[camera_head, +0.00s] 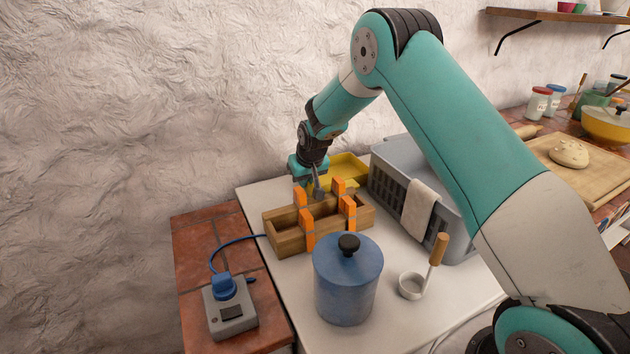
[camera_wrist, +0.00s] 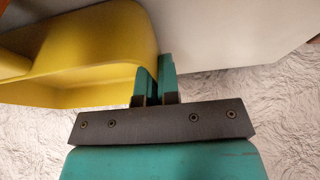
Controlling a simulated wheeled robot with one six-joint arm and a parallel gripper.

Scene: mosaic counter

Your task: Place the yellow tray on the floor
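The yellow tray (camera_head: 348,166) is at the back of the white table, behind a wooden box and beside a grey crate. In the wrist view the tray (camera_wrist: 85,45) fills the upper left, with its rounded end wall at my fingers. My gripper (camera_head: 317,188) is at the tray's left end. In the wrist view my gripper's fingers (camera_wrist: 156,82) are close together, one on each side of the tray's wall, and look shut on it. I cannot tell whether the tray rests on the table. The floor is not clearly in view.
The wooden box (camera_head: 287,241) with orange clips (camera_head: 306,228) stands in front of the tray. A blue lidded pot (camera_head: 347,285), a small ladle (camera_head: 412,286) and the grey crate (camera_head: 398,190) with a cloth are close by. A brick ledge (camera_head: 190,262) holds a plugged socket (camera_head: 230,317).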

